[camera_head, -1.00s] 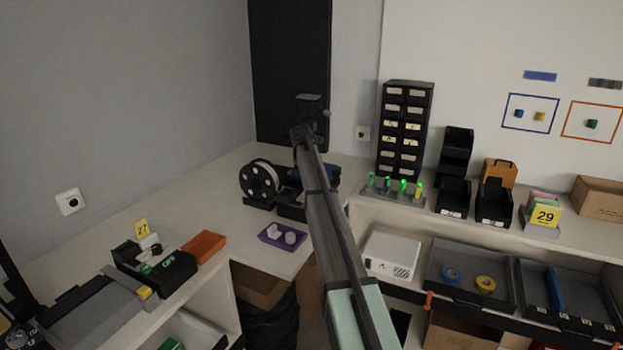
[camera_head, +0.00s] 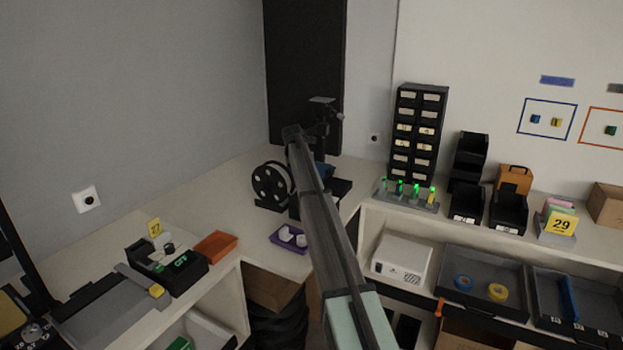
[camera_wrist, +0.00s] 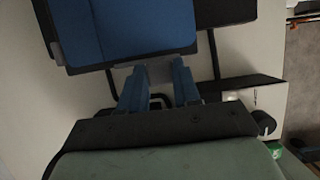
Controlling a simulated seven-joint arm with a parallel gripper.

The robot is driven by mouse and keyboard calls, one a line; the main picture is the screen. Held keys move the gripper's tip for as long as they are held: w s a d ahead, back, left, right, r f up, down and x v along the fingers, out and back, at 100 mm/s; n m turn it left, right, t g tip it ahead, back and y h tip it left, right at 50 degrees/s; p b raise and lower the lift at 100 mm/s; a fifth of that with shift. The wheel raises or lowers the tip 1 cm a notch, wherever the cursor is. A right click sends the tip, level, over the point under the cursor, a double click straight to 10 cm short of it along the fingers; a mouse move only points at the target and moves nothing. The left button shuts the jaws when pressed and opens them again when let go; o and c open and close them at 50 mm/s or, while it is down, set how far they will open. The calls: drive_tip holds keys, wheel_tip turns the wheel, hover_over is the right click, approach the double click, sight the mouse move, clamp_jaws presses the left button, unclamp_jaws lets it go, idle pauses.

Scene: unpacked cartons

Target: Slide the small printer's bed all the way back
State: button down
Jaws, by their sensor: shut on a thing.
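The small printer stands on the far corner of the bench, partly hidden behind my arm. Its dark upright frame (camera_head: 322,104) rises beside the arm, with a black base (camera_head: 341,187) low on the right. In the head view my arm hides the gripper.
A black spool (camera_head: 272,186) stands close left of the printer. A purple tray (camera_head: 287,247) with pale pieces sits in front, near the bench edge. A tall drawer cabinet (camera_head: 418,130) and a rack with green lights (camera_head: 405,200) stand to the right.

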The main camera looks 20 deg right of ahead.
drive_tip(key=c, duration=0.8)
unclamp_jaws()
drive_tip(key=v, duration=1.3)
drive_tip(key=shift+r, duration=0.4)
drive_tip(key=shift+s, duration=0.15)
